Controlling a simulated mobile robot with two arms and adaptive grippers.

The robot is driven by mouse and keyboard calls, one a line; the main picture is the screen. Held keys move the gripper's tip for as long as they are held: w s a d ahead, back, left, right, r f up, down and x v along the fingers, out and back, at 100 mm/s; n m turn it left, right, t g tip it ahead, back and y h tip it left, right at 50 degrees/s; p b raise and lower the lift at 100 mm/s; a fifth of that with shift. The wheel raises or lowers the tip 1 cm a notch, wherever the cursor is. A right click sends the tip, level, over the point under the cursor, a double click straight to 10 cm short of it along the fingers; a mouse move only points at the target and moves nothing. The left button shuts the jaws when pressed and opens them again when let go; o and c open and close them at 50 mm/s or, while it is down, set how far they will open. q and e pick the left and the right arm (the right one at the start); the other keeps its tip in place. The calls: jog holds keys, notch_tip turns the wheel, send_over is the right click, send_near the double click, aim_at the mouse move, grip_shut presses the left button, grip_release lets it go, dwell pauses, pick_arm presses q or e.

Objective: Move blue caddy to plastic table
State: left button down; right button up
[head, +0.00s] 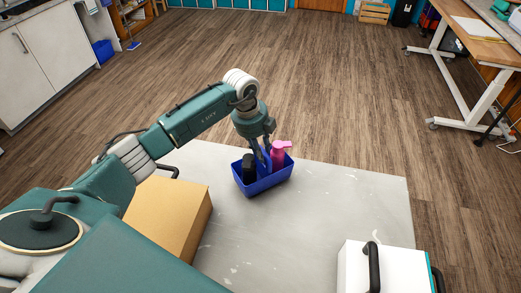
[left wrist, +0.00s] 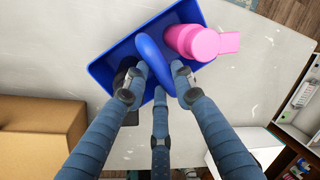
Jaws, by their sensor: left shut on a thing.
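The blue caddy (head: 270,185) is at the far part of the pale, scuffed table top (head: 330,205). It holds a pink bottle (head: 279,155) and a dark item (head: 248,168). My left gripper (head: 264,148) reaches down over the caddy and is shut on its handle. In the left wrist view, the fingers close around the curved blue handle (left wrist: 150,52), with the pink bottle (left wrist: 197,42) beside it. The dark item is partly hidden by a finger there. I cannot tell whether the caddy touches the table. My right gripper is not in view.
A cardboard box (head: 188,205) stands left of the caddy on the table. A white case with a black handle (head: 355,265) is at the near right. The table between them is clear. A wooden desk (head: 480,48) stands at the far right, across open floor.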

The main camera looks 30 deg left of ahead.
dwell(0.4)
pick_arm(q)
jog(key=shift+f+b, duration=0.4)
jog(key=shift+f, duration=0.3)
dwell(0.4)
jog(key=shift+c, duration=0.8)
grip_release()
jog(key=shift+f, duration=0.1)
jog(key=d+p+v, duration=0.1)
jog(key=p+v, duration=0.6)
jog(key=v, duration=0.2)
jog(key=shift+a, duration=0.5)
